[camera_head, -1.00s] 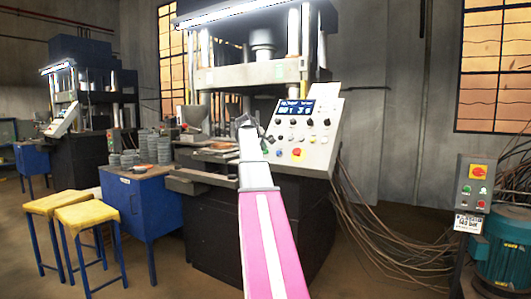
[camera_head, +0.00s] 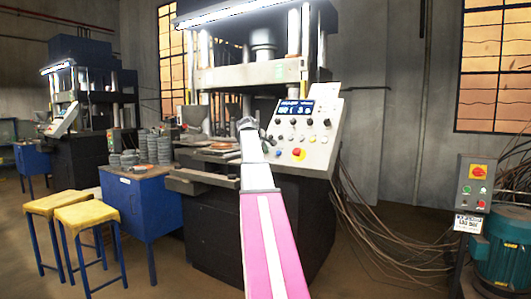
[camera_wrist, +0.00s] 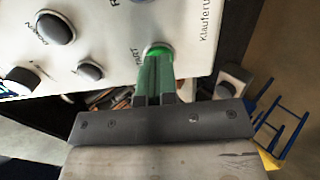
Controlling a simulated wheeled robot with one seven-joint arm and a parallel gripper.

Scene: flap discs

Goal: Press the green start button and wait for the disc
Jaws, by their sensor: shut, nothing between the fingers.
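The green start button (camera_wrist: 158,50) is on the pale control panel in the wrist view, beside the "START" lettering. It glows green. My gripper (camera_wrist: 156,62) is shut and empty, its fingertips at the button's lower edge and partly covering it. They look to be touching it, but the depth of press cannot be told. In the head view my gripper (camera_head: 246,124) is at the left edge of the control panel (camera_head: 322,148), and the green button cannot be made out there. No finished disc can be made out in the press.
The press (camera_head: 248,75) stands behind. Stacks of grey discs (camera_head: 158,148) are on the left. A second switch box (camera_head: 475,184) stands at right.

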